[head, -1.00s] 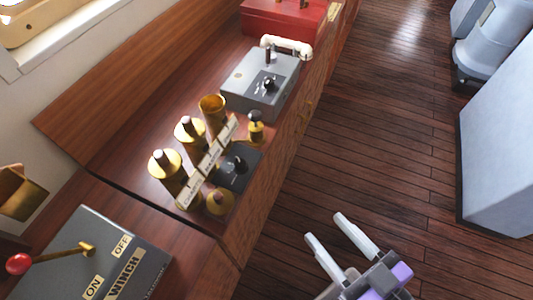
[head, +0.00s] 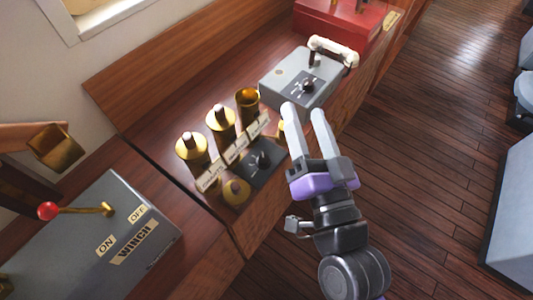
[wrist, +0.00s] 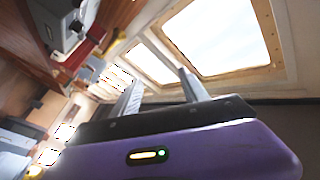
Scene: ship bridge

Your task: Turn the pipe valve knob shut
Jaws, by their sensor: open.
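A white pipe piece (head: 333,50) stands at the back edge of a grey box (head: 290,92) on the wooden console in the head view. A small dark upright part (head: 314,60) is beside the pipe. A black knob (head: 308,85) sits on the box's top face over a dark label. I cannot tell for certain which of these is the pipe valve knob. My gripper (head: 304,112) is open and empty, its fingertips pointing toward the grey box from the near side. In the wrist view my gripper (wrist: 160,90) has nothing between its fingers.
Several brass cylinders with labels and a black dial plate (head: 262,162) stand left of my gripper. A red box (head: 345,28) is at the back. A grey winch panel (head: 95,245) with a red-tipped lever is at left. Open wooden floor (head: 430,140) lies right.

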